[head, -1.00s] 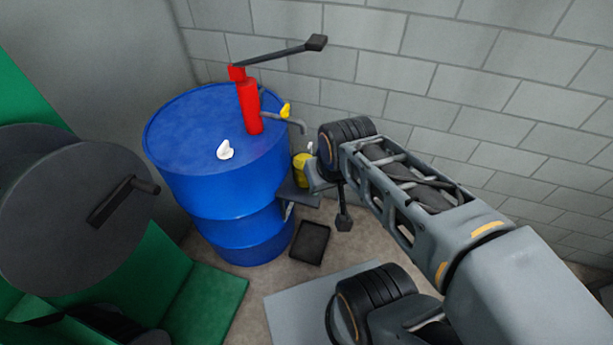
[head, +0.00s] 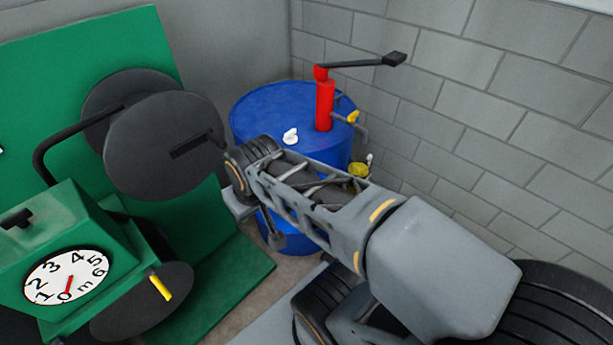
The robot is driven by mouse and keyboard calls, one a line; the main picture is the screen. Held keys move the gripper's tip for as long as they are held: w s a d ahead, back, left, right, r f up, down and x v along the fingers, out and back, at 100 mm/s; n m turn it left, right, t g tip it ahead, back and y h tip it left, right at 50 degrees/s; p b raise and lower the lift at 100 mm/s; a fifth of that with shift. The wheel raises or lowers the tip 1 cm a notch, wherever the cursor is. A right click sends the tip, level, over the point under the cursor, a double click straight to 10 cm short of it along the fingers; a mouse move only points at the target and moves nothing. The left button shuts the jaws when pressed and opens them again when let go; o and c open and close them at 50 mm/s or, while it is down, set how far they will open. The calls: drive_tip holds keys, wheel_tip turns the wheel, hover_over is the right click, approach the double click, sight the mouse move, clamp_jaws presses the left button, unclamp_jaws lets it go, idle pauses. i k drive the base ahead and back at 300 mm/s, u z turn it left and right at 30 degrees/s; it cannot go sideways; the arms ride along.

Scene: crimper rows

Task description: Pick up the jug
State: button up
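The jug seems to be the small yellow vessel (head: 359,170) with a pale top, low at the right side of the blue drum (head: 300,110). Only its upper part shows; my arm hides the rest and what it stands on. My gripper (head: 242,205) is at the end of my arm, in front of the drum and left of the jug, clearly apart from it in the picture.
A red hand pump (head: 325,105) with a long dark crank (head: 365,62) and yellow tap (head: 353,117) stands on the drum. A white piece (head: 290,136) lies on its lid. A green machine (head: 75,255) with dark discs is at left. A block wall (head: 480,110) closes the right.

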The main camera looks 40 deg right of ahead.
sight(359, 165)
drive_tip(key=u, duration=1.85)
drive_tip(key=k, duration=0.8)
drive_tip(key=z, duration=1.5)
